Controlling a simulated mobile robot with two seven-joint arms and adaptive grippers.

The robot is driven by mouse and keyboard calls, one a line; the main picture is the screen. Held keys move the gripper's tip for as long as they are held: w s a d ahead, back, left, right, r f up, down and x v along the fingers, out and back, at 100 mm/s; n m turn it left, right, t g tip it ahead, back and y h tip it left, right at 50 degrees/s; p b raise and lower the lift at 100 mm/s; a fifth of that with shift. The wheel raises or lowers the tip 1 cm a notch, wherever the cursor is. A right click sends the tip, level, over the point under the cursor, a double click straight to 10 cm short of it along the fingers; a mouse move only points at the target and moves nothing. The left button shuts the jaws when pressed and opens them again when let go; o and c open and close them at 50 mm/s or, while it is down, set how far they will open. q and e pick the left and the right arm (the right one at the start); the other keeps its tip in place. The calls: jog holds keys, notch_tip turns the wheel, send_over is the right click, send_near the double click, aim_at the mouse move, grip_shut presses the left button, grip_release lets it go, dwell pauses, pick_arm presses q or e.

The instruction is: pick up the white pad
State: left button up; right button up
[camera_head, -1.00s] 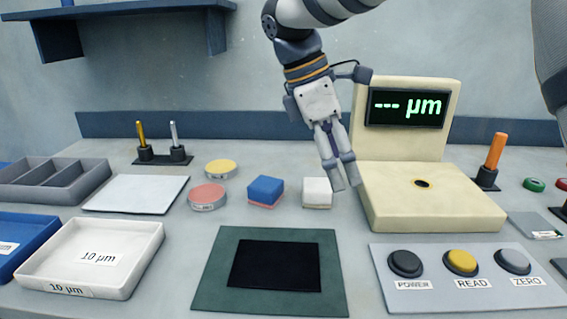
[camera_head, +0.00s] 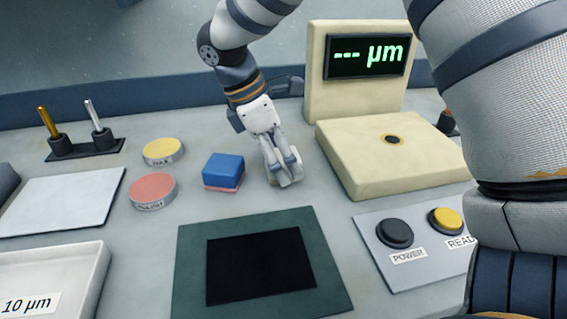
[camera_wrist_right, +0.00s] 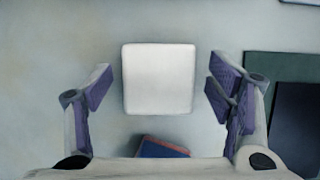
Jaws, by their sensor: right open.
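The white pad (camera_wrist_right: 158,78) is a square block with rounded edges. In the right wrist view it lies on the table between the two spread fingers, with a gap on each side. In the head view my right gripper (camera_head: 284,176) points down right over the pad and hides most of it. My right gripper is open and holds nothing. I cannot tell exactly how high its fingertips are above the table. My left gripper is not in view.
A blue and pink block (camera_head: 223,171) sits just left of the right gripper. Two round tins, pink (camera_head: 153,188) and yellow (camera_head: 163,151), stand further left. The cream gauge (camera_head: 388,150) is close on the right. A green mat (camera_head: 190,270) with a black centre lies in front.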

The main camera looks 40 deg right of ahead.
jog(key=shift+d+f, duration=0.15)
jog(key=shift+f, duration=0.15)
jog(key=c, duration=1.3)
